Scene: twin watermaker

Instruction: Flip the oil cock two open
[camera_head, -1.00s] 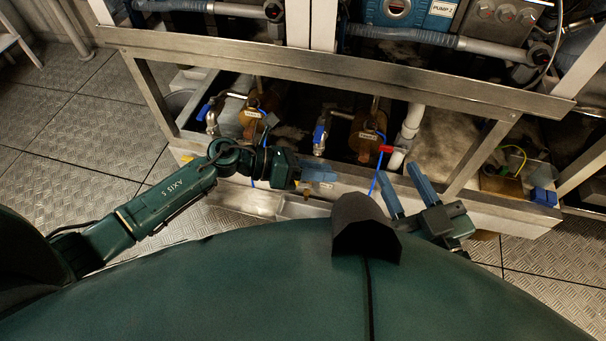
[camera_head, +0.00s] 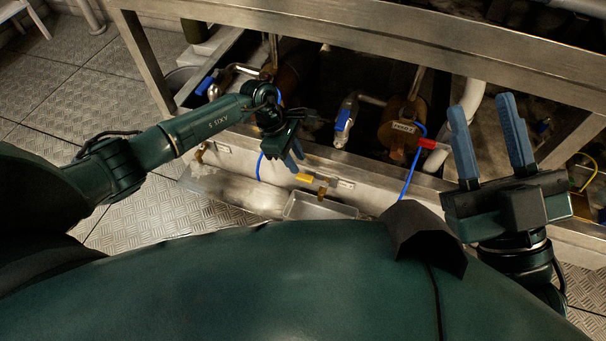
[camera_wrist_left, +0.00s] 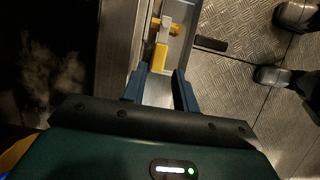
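A cock with a yellow lever (camera_head: 304,178) sits on the pale front ledge, above a small metal tray; no label on it is readable. The yellow lever (camera_wrist_left: 161,57) also shows in the left wrist view, just beyond my fingertips and roughly in line with the gap. My left gripper (camera_head: 294,158) points down towards it from the upper left. In the left wrist view the left gripper (camera_wrist_left: 160,84) is open and nothing is between its fingers. My right gripper (camera_head: 482,105) is open and empty at the right, fingers pointing up.
Blue-handled valves (camera_head: 343,120) and a brown pump body (camera_head: 402,128) stand behind the ledge. A red part (camera_head: 428,143) with a blue hose is to the right. A steel frame beam (camera_head: 370,35) crosses above. The metal tray (camera_head: 318,206) lies below.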

